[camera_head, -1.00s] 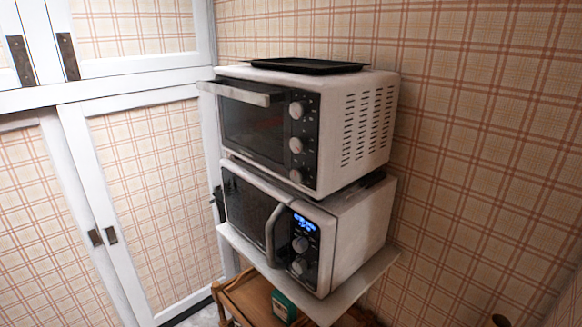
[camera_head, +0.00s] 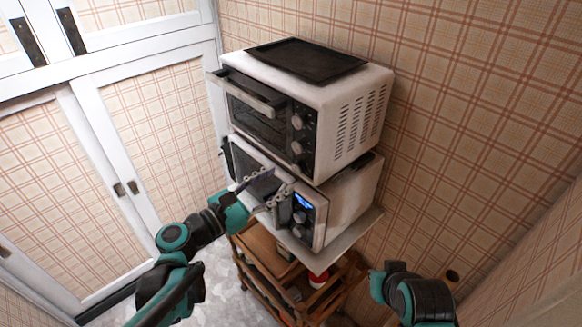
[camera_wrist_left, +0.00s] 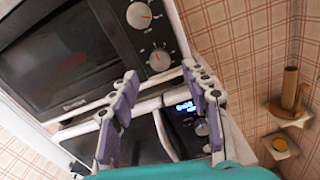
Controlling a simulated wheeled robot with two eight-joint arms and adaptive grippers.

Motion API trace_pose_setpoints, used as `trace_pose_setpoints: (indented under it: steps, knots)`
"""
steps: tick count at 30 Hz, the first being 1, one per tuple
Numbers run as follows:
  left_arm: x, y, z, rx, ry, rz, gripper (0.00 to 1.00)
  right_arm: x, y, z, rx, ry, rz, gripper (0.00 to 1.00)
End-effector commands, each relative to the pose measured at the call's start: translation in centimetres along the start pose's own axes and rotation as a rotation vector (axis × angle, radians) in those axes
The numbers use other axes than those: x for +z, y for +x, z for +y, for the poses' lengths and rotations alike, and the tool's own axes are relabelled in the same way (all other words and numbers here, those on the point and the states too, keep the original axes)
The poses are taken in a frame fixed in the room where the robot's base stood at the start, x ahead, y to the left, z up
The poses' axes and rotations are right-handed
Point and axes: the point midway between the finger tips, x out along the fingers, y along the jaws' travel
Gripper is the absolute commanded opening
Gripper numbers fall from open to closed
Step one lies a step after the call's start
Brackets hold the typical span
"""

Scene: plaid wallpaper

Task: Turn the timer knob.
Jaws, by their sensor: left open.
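A white oven with a black front (camera_head: 322,108) stands on top of a white microwave (camera_head: 345,205). The oven has a column of round knobs; an upper knob (camera_head: 297,122) and a middle knob (camera_head: 296,148) show in the head view. In the left wrist view an upper knob (camera_wrist_left: 139,15) and a lower knob (camera_wrist_left: 159,60) show. The microwave has knobs (camera_head: 299,217) under a lit blue display (camera_head: 304,201). I cannot read which knob is the timer. My left gripper (camera_head: 279,179) is open and empty before the microwave front; its fingers (camera_wrist_left: 160,73) flank the lower oven knob in the wrist picture.
A black tray (camera_head: 305,60) lies on the oven. Both appliances stand on a wooden cart (camera_head: 262,262) with a pale top. White cabinet doors (camera_head: 165,130) stand at the left and plaid wall at the right. Part of my right arm shows at the lower right.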

Motion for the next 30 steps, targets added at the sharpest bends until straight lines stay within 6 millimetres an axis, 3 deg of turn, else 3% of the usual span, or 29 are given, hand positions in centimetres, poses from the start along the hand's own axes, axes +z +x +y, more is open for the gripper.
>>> trace_pose_setpoints:
  steps: [3, 9, 20, 26, 30]
  knots:
    - [-0.1, 2.2, -0.1, -0.005, 0.001, 0.000, 0.48, 0.1, 0.2, 0.0, 0.000, 0.000, 0.000, 0.00]
    - [0.0, 4.8, -0.1, -0.003, 0.003, 0.001, 0.48, 0.2, 0.2, 0.0, 0.000, 0.000, 0.000, 0.00]
    - [0.0, 5.4, 0.0, 0.000, 0.003, 0.002, 0.48, 0.1, 0.2, 0.0, 0.000, 0.000, 0.000, 0.00]
    - [0.0, 5.4, 0.0, 0.000, 0.004, 0.002, 0.00, 0.1, 0.2, 0.0, 0.000, 0.000, 0.000, 0.00]
    - [0.0, 5.4, 0.0, 0.000, 0.004, 0.002, 0.00, 0.1, 0.2, 0.0, 0.000, 0.000, 0.000, 0.00]
